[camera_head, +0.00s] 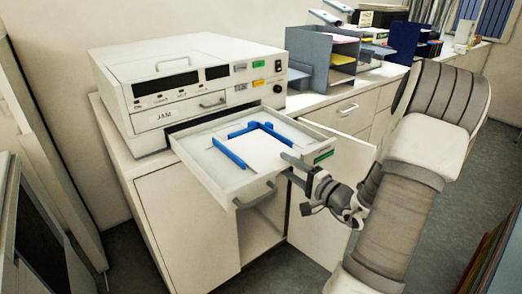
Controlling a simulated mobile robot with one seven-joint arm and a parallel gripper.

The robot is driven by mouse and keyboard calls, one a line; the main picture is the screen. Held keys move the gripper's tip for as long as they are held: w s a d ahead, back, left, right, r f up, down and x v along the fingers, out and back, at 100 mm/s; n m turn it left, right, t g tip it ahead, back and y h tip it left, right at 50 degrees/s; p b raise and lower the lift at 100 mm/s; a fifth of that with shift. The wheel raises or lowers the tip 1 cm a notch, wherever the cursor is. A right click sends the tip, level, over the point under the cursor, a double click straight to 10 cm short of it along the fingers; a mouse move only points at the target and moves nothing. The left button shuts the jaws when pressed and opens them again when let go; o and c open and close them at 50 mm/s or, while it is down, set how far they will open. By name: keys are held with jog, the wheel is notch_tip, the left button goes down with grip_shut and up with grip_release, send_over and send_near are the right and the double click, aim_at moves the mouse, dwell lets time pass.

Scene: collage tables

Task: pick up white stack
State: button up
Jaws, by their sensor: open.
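A white stack (256,150) lies flat in the pulled-out tray (200,158) of the printer-like machine. Blue guides (229,153) border it on its left and back sides. My gripper (290,166) is open and empty at the tray's right front edge, just right of the stack. Its fingers point left toward the stack and appear apart from it. I cannot tell the exact height of the fingers above the tray rim.
The white machine (185,80) stands on a white cabinet (185,225) behind the tray. A cabinet door (335,185) hangs open below and right of the tray, near my arm. A grey paper organizer (308,62) stands on the counter behind. Grey floor shows in front.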

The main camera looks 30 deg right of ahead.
aim_at(261, 151)
jog(key=shift+w+a, duration=0.15)
jog(key=shift+w, duration=1)
grip_shut()
dwell(0.5)
